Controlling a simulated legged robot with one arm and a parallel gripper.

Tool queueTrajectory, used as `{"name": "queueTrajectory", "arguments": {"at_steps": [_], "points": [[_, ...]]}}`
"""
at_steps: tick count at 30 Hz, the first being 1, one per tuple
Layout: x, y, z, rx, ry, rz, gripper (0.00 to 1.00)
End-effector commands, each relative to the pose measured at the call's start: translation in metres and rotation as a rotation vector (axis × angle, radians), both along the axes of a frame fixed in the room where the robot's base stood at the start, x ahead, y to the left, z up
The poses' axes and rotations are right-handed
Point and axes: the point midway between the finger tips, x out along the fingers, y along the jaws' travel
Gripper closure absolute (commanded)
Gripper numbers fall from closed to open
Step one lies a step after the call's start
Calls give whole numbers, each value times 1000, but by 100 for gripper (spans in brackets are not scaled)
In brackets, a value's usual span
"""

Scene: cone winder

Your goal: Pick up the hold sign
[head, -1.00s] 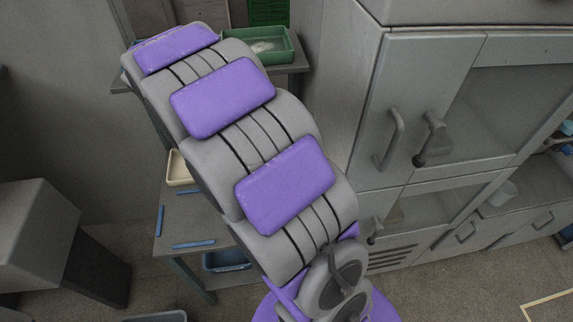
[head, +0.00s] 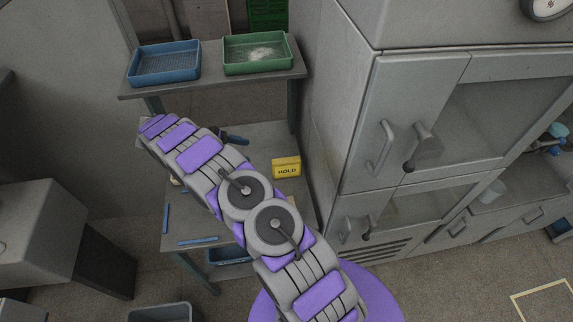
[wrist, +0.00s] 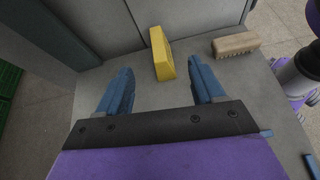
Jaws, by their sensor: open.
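The hold sign (head: 286,168) is a small yellow block with dark "HOLD" lettering. It stands upright on the grey lower shelf of the bench, near the shelf's right end in the head view. In the wrist view the hold sign (wrist: 161,53) shows as a yellow upright piece, ahead of my gripper and roughly between its finger lines. My gripper (wrist: 160,88) has two blue fingers spread wide apart, with only bare shelf between them. The fingers do not touch the sign. In the head view my arm hides most of my gripper.
A beige brush-like block (wrist: 236,44) lies right of the sign in the wrist view. A blue tray (head: 164,64) and a green tray (head: 258,54) sit on the upper shelf. A grey cabinet (head: 400,110) stands close at right. Blue strips (head: 197,241) lie on the lower shelf.

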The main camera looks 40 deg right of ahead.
Motion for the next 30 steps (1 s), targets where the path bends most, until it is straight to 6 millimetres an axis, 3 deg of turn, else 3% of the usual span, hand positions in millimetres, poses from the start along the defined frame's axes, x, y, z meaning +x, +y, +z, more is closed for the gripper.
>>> {"name": "queueTrajectory", "arguments": {"at_steps": [6, 13, 30], "points": [[7, 0, -35, -12, 72, 44, 32], [5, -8, -47, -16, 93, 54, 32], [-43, -87, -86, -17, 93, 53, 32]]}}
